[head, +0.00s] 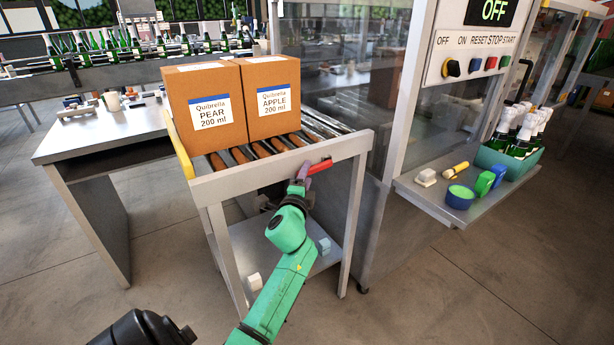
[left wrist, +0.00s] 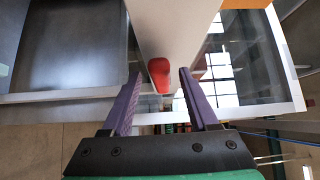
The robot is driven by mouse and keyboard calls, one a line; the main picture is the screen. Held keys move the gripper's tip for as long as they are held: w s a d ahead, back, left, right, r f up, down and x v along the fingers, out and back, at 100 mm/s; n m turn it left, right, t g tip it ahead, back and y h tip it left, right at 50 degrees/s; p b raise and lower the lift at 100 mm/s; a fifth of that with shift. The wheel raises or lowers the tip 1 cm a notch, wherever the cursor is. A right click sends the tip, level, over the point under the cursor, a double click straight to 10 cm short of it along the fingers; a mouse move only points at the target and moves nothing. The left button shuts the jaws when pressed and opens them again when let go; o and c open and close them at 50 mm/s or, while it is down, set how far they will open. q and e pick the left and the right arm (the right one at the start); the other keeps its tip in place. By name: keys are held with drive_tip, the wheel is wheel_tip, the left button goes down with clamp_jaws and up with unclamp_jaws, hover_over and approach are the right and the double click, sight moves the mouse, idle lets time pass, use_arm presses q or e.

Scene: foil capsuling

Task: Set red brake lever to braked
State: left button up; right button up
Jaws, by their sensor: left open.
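The red brake lever (head: 320,167) is on the front rail of the roller conveyor stand (head: 272,168), near its right end. It points up and to the right in the head view. In the left wrist view, the rounded red end of the lever (left wrist: 159,75) lies between the two purple fingers. My left gripper (head: 299,184) is open in front of the rail, at the lever's lower left end. In the left wrist view the open fingertips (left wrist: 158,77) stand one on each side of the lever, with visible gaps. My right gripper is out of view.
A steel table (head: 100,140) is to the left. Floor in front is clear.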

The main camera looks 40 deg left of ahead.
use_arm(q)
clamp_jaws()
idle(1.5)
